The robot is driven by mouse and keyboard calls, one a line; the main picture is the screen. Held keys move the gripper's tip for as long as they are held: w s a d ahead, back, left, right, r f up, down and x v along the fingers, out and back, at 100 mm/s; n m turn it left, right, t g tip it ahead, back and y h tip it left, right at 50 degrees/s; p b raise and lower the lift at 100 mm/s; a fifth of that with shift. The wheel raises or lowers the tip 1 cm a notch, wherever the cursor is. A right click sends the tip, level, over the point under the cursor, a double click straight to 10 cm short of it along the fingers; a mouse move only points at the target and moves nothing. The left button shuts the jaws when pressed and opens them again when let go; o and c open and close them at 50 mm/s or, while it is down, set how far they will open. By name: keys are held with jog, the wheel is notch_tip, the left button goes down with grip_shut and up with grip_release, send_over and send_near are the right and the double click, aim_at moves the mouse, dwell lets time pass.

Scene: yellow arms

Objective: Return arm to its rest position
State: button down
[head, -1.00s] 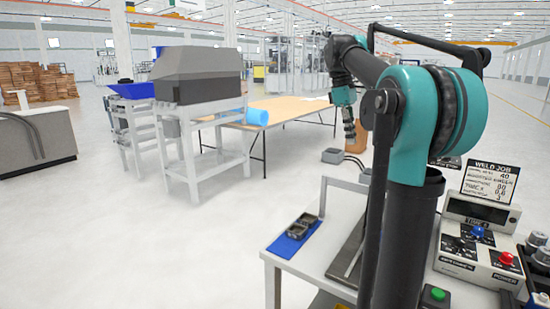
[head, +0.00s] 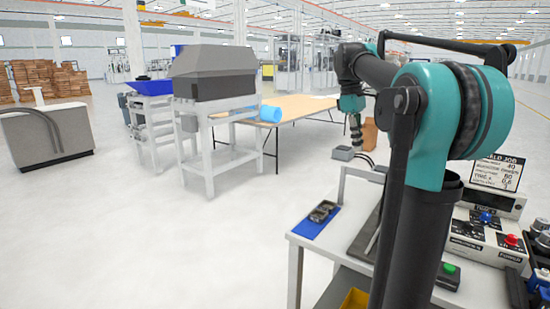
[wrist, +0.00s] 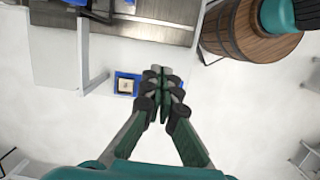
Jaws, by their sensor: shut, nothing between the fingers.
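My gripper (head: 356,145) hangs from the teal and black arm in the head view, pointing down, beyond the near edge of the work table. In the wrist view my gripper (wrist: 160,72) has its green and black fingers together with nothing between them. In the wrist view a blue mat (wrist: 117,92) with a small part lies just left of the fingertips.
A wooden barrel (wrist: 235,35) stands right of the fingers in the wrist view. A control box (head: 487,240) and a job sign (head: 497,173) stand on the table at right. A grey machine on a white stand (head: 213,75) is at left. Open floor lies between.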

jog(key=s+a+f+m+t, duration=0.1)
jog(key=s+a+f+m, duration=0.1)
jog(key=s+f, duration=0.5)
jog(key=s+a+f+m+t+y, duration=0.1)
jog(key=s+f+m, duration=0.3)
jog(key=f, duration=1.3)
jog(key=s+a+f+m+t+y, duration=0.1)
jog(key=s+a+f+m+t, duration=0.2)
jog(key=s+f, duration=0.8)
notch_tip(320, 180, down, 2)
jog(key=shift+s+a+f+m, duration=0.15)
jog(key=shift+a+m, duration=0.15)
jog(key=shift+m, duration=0.3)
